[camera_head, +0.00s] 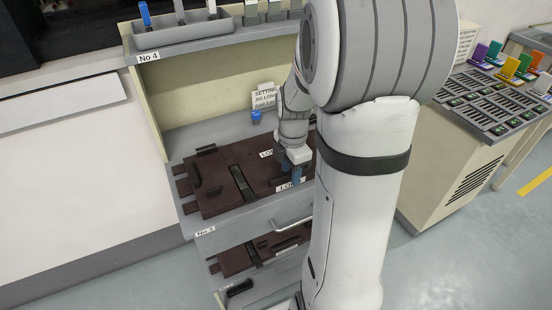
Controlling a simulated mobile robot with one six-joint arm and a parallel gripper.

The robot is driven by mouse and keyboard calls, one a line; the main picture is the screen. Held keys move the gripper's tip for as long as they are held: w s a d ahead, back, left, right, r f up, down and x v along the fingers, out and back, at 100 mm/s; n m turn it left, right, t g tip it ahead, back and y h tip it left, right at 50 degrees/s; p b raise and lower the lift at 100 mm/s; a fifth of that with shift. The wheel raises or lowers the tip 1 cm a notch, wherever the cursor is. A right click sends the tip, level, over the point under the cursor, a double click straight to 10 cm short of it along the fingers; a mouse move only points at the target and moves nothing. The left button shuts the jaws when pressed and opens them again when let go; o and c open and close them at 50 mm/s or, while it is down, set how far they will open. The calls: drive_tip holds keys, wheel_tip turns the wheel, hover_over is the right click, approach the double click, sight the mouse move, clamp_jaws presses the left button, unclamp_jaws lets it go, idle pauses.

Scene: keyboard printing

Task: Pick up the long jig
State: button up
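The long jig (215,200) is a dark brown flat board with handles on top and white labels whose visible letters begin "LO". It lies on the shelf top of the cabinet, and my arm hides its right part. My gripper (290,172) is over the right part of the jig, pointing down, with blue parts at its tip. It is close to the jig's surface between the two labels. I cannot tell whether it touches the jig, or whether its fingers are open or shut.
A sign (265,97) and a small blue object (257,117) stand behind the jig. A grey tray (185,36) sits on the upper shelf. Another brown jig (236,262) lies in the lower drawer. A bench with keyboard-like panels (485,105) stands right.

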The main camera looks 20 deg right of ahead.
drive_tip(key=shift+c, duration=0.4)
clamp_jaws()
drive_tip(key=shift+r, duration=0.1)
idle(0.9)
